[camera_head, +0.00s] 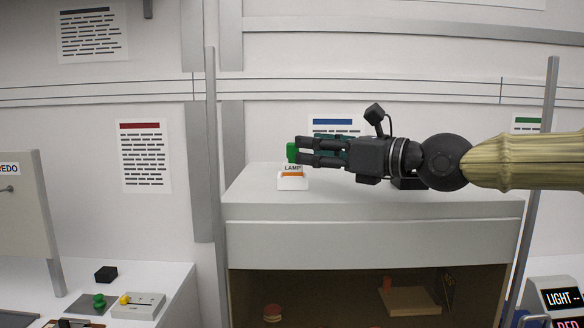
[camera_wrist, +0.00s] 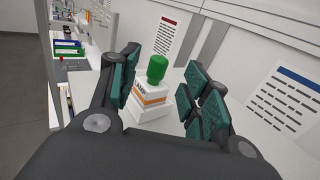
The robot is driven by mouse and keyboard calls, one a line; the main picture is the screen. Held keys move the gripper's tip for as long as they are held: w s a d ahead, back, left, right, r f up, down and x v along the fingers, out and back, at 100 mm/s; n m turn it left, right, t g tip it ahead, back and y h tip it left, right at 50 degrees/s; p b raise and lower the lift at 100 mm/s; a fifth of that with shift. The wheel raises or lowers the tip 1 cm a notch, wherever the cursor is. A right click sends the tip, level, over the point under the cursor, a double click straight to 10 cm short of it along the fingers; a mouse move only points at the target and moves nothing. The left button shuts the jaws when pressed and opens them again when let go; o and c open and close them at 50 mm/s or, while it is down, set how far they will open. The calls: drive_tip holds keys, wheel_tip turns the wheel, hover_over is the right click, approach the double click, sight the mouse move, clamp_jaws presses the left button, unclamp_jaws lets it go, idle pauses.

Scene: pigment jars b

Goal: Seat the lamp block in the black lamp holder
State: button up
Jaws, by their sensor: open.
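The lamp block, with a green knob (camera_head: 292,152) above a white body and a LAMP label, stands upright on the white cabinet top (camera_head: 400,198) at its left end. An orange band and wider white base (camera_head: 292,183) show below. The wrist view shows the green knob (camera_wrist: 157,68) and white stepped body (camera_wrist: 150,104) ahead, between the fingers. My gripper (camera_head: 303,152) is open, level with the knob, its fingertips pointing left at the block. In the wrist view my gripper (camera_wrist: 165,72) has a finger on each side, apparently not touching. No black lamp holder is clearly identifiable.
A small black block (camera_head: 106,273) sits on the lower left counter, near a green knob (camera_head: 99,300) and a grey box with a yellow knob (camera_head: 139,305). A grey post (camera_head: 210,150) stands left of the cabinet. The cabinet top is mostly clear.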

sight(298, 149)
drive_tip(key=shift+p+x, duration=1.15)
drive_tip(key=shift+x, duration=1.45)
drive_tip(key=shift+f, duration=0.15)
clamp_jaws()
